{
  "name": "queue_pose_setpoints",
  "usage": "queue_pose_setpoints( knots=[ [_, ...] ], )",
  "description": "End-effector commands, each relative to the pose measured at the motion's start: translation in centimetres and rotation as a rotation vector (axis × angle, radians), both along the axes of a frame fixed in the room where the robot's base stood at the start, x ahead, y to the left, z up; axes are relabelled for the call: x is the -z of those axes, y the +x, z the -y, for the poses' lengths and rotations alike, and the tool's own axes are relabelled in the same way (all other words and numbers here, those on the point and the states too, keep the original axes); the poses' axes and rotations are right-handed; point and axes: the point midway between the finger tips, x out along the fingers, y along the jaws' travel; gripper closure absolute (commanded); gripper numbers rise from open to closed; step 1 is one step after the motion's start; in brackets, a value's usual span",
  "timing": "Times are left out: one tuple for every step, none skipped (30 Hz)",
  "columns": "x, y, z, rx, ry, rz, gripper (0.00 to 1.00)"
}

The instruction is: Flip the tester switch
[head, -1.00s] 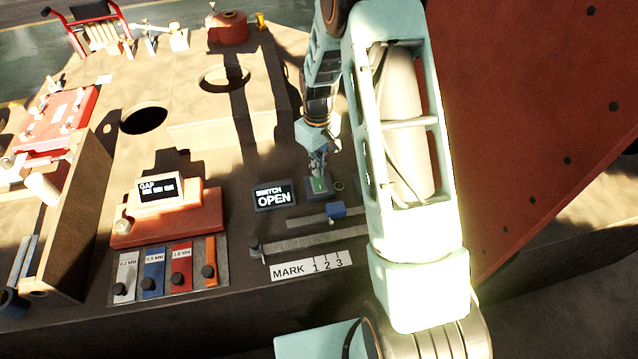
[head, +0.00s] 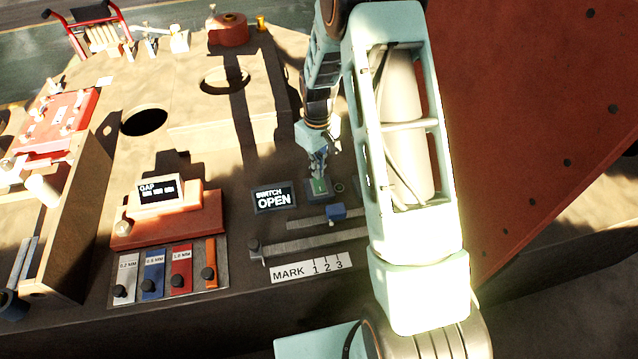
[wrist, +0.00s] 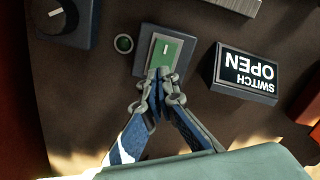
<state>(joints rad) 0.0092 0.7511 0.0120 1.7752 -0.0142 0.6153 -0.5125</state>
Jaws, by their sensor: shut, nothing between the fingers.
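The tester switch (wrist: 166,50) is a green rocker with a white mark in a dark grey housing; it also shows in the head view (head: 319,186). My gripper (wrist: 159,74) is shut and empty. Its fingertips are at the near edge of the green rocker in the wrist view, seemingly touching or just over it. In the head view my gripper (head: 318,174) comes down on the switch from above and hides part of it. The display (head: 273,198) beside the switch reads "SWITCH OPEN"; it shows upside down in the wrist view (wrist: 245,73).
A small round indicator (wrist: 124,43) and a dark knob (wrist: 62,20) sit beside the switch. A slide with a blue block (head: 336,211) and a MARK 1 2 3 label (head: 311,267) lie nearer. The orange gap stand (head: 167,222) is left. A large red panel (head: 540,100) rises at right.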

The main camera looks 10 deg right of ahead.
Motion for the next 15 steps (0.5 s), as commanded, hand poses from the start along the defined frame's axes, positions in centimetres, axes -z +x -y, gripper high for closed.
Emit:
queue_pose_setpoints(
  knots=[
    [0.0,0.0,0.0,0.0,0.0,0.0,1.0],
    [0.0,0.0,0.0,0.0,0.0,0.0,1.0],
    [0.0,0.0,0.0,0.0,0.0,0.0,1.0],
    [0.0,0.0,0.0,0.0,0.0,0.0,1.0],
    [0.01,0.0,0.0,0.0,0.0,0.0,1.0],
    [0.03,0.0,0.0,0.0,0.0,0.0,1.0],
    [0.06,0.0,0.0,0.0,0.0,0.0,1.0],
    [0.09,0.0,0.0,0.0,0.0,0.0,1.0],
    [0.14,0.0,0.0,0.0,0.0,0.0,1.0],
    [0.18,-0.01,0.0,0.0,0.0,0.0,1.0],
    [0.23,-0.01,0.0,0.0,0.0,0.0,1.0],
    [0.29,-0.01,0.0,0.0,0.0,0.0,1.0],
    [0.34,-0.01,0.0,0.0,0.0,0.0,1.0],
    [0.39,-0.01,0.0,0.0,0.0,0.0,1.0],
    [0.45,-0.01,0.0,0.0,0.0,0.0,1.0]
  ],
)
